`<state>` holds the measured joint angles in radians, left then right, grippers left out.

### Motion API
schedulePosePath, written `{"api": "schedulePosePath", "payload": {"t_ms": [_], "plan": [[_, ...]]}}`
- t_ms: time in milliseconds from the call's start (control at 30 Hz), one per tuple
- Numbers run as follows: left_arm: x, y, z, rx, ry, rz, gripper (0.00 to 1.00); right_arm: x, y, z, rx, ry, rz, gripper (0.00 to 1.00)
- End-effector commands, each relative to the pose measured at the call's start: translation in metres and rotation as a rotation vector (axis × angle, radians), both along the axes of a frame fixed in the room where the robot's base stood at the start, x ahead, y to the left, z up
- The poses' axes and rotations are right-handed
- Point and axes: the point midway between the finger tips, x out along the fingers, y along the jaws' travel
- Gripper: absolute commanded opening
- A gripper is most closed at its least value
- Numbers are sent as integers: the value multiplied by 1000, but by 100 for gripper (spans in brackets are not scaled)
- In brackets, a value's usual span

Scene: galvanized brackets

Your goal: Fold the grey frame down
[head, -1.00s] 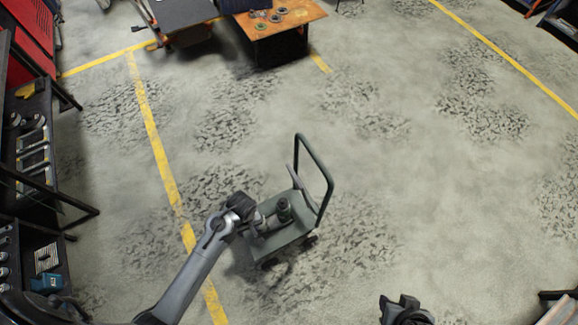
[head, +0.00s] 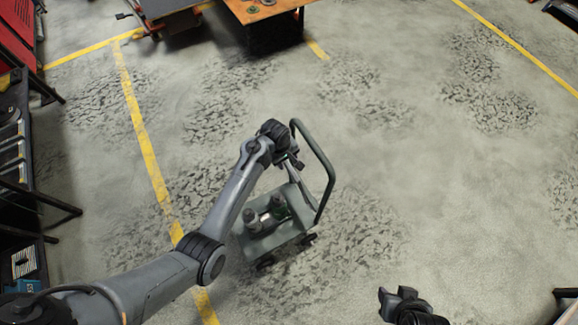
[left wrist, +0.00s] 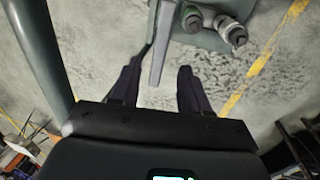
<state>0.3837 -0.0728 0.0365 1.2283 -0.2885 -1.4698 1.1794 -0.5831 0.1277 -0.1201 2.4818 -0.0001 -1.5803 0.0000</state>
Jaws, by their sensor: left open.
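The grey frame (head: 326,170), a bent tube handle, stands upright at the right end of a small grey-green cart (head: 272,238). In the left wrist view its thick tube (left wrist: 40,50) runs down the left side. A lighter, slim grey bar (head: 305,190) rises beside it from the cart. My left gripper (head: 296,161) is open near the frame's upper part. In the left wrist view the slim bar (left wrist: 163,45) lies between the open fingers (left wrist: 158,75); contact cannot be told. My right gripper (head: 398,298) is at the bottom edge, away from the cart; its jaw opening is unclear.
Several cylindrical items (head: 265,218) stand on the cart's deck. Dark shelving (head: 18,160) lines the left side. An orange-topped table (head: 268,10) is at the back. The floor right of the cart is open.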

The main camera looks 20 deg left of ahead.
Motion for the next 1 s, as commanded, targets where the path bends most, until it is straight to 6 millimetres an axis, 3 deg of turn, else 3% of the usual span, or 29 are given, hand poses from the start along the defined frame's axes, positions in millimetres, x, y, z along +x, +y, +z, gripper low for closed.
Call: {"api": "schedulePosePath", "payload": {"t_ms": [100,333,800,867,1000], "plan": [[2,-1,-22,2,1,0,46,0,0,-6,1,-1,-1,43],[6,-4,-48,1,1,-1,46,1,2,-13,7,-2,-5,43],[8,-6,-58,1,-1,0,46,1,3,-14,11,-1,-7,43],[8,-6,-58,1,-1,0,40,1,2,-14,11,-1,-7,43],[7,-6,-58,1,0,0,18,1,2,-15,10,-2,-6,43]]}}
